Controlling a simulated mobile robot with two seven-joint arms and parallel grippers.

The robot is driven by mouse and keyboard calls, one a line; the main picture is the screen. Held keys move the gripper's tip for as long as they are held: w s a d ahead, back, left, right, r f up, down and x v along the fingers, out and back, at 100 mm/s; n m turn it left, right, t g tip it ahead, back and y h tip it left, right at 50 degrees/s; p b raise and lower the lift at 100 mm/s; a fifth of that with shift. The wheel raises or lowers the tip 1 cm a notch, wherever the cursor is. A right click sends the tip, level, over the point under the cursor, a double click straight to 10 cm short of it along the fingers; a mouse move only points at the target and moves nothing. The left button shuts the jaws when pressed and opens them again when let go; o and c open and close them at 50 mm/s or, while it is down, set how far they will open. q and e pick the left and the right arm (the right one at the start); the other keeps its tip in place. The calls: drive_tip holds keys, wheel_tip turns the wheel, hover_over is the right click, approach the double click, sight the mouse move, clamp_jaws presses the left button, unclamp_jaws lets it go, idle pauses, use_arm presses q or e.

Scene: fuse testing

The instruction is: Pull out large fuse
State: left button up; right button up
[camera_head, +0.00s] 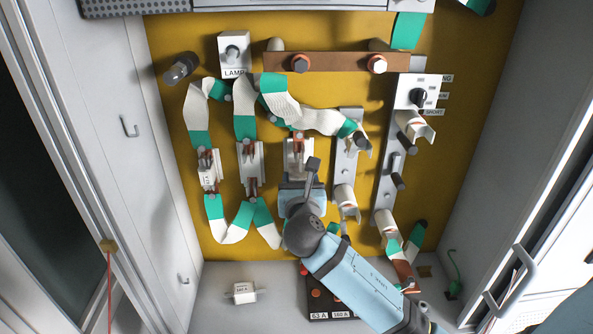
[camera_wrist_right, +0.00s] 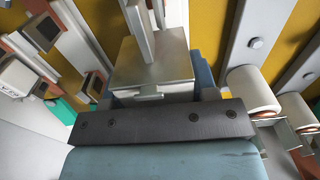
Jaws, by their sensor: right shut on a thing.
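My right gripper (camera_head: 297,165) is at the third holder column of the yellow panel. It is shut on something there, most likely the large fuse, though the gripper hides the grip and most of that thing. Brown contacts (camera_head: 298,141) show just above the fingers. My left gripper is not in view.
White-and-green cables (camera_head: 321,121) hang left of and above my gripper. A white fuse (camera_head: 207,178) sits in the left column. A loose white fuse (camera_head: 243,292) lies on the cabinet floor near a dark labelled box (camera_head: 318,306).

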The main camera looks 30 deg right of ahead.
drive_tip(key=shift+v, duration=1.45)
